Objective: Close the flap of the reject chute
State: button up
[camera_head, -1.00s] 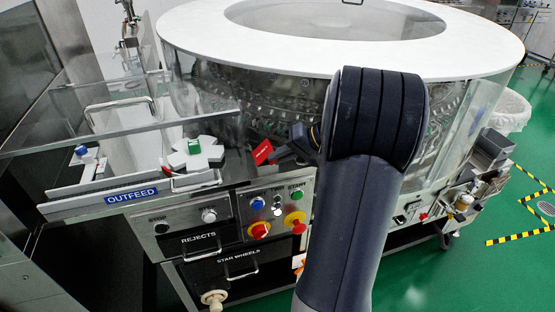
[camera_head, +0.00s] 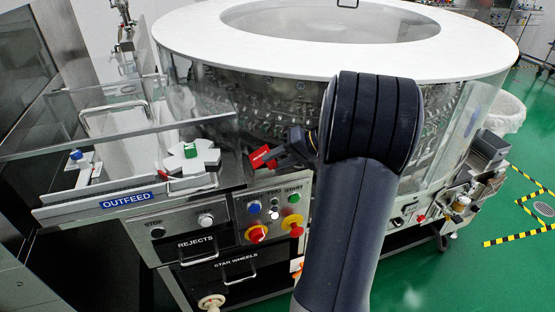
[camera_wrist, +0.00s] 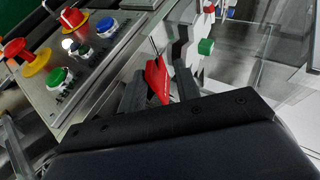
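The red flap (camera_head: 261,157) with a pale label sits at the machine's front edge, above the control panel and right of the outfeed. It stands tilted. My gripper (camera_head: 284,155) reaches it from the right. In the wrist view the red flap (camera_wrist: 157,80) lies between the two dark fingers of my gripper (camera_wrist: 160,88), which stand apart on either side of it. Whether a finger touches it I cannot tell. The chute opening behind the flap is hidden.
The control panel (camera_head: 274,217) with several buttons and a red-yellow knob lies just below the flap. A white star-shaped part with a green knob (camera_head: 190,151) stands to the left. The glazed drum with its white top ring (camera_head: 180,40) rises close behind.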

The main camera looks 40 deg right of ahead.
jog(key=v, duration=1.1)
jog(key=shift+w+a+f, duration=0.1)
jog(key=x, duration=1.1)
jog(key=shift+r+h, duration=0.25)
jog(key=shift+h, duration=0.05)
